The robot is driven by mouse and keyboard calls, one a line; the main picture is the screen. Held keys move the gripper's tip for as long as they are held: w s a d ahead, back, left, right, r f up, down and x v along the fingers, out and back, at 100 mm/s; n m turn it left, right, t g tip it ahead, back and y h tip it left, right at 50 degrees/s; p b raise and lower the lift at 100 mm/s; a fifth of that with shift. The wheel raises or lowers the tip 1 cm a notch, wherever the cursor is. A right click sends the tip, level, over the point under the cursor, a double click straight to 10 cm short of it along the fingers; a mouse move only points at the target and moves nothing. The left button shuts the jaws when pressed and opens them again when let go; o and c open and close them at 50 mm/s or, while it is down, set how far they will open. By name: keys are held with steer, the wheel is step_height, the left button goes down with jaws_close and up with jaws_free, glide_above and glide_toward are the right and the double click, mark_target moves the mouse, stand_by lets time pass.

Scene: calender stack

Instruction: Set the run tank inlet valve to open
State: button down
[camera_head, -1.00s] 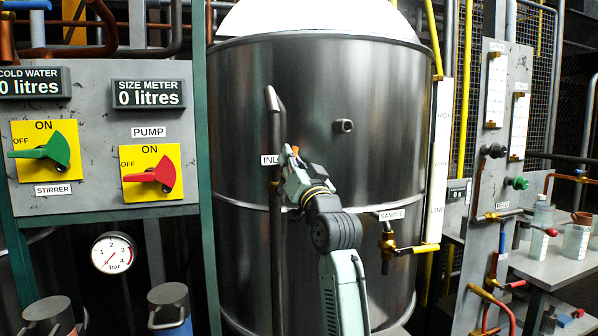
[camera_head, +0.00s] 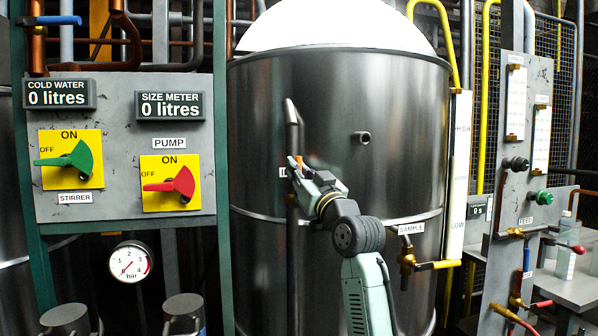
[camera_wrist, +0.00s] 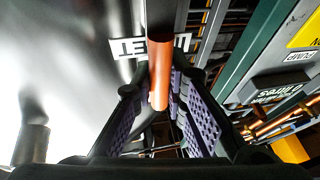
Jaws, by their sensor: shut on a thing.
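The inlet valve's orange-red handle (camera_wrist: 160,75) sits between my gripper's two purple-padded fingers in the wrist view. My gripper (camera_wrist: 155,98) is shut on this handle. In the head view my gripper (camera_head: 298,166) is at the vertical inlet pipe (camera_head: 292,130) on the front of the steel run tank (camera_head: 400,110). The inlet label (camera_head: 283,172) is mostly hidden there; it shows upside down and partly covered in the wrist view (camera_wrist: 128,47). Only a small orange bit of the handle shows in the head view, and the valve body is hidden.
A sample valve with a yellow handle (camera_head: 438,265) is to the right of my arm. A control panel (camera_head: 115,215) with a green stirrer switch (camera_head: 72,158) and a red pump switch (camera_head: 175,185) stands left. A feed panel (camera_head: 512,200) and a bench (camera_head: 570,290) are at the right.

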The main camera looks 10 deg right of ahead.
steer(key=shift+a+f, duration=0.1)
steer(key=c, duration=1.6)
jaws_free()
steer(key=v, duration=1.2)
